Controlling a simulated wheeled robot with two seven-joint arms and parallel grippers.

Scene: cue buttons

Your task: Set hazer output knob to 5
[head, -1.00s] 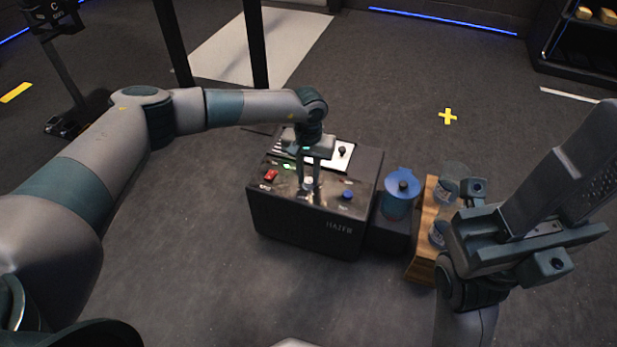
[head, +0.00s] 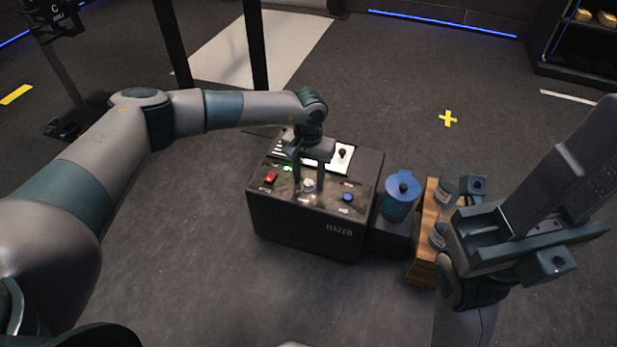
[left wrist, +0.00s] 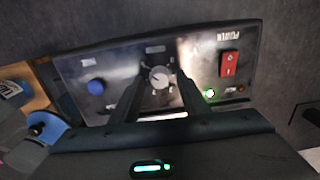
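The hazer (head: 300,222) is a dark box with controls on its sloped top. Its round silver output knob (left wrist: 160,77) shows in the left wrist view between the fingers of my left gripper (left wrist: 160,100); its pointer's number is too small to read. In the head view my left gripper (head: 309,186) points down over the panel, its fingers apart on either side of the knob (head: 308,185), with a gap visible. My right gripper (head: 515,232) is raised at the right, away from the hazer; its fingers' opening is unclear.
A red power switch (left wrist: 230,63) with a lit green lamp (left wrist: 210,93) and a blue button (left wrist: 96,87) flank the knob. A blue-lidded container (head: 402,190) stands right of the hazer, beside a wooden crate (head: 423,255) with bottles. The floor in front is clear.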

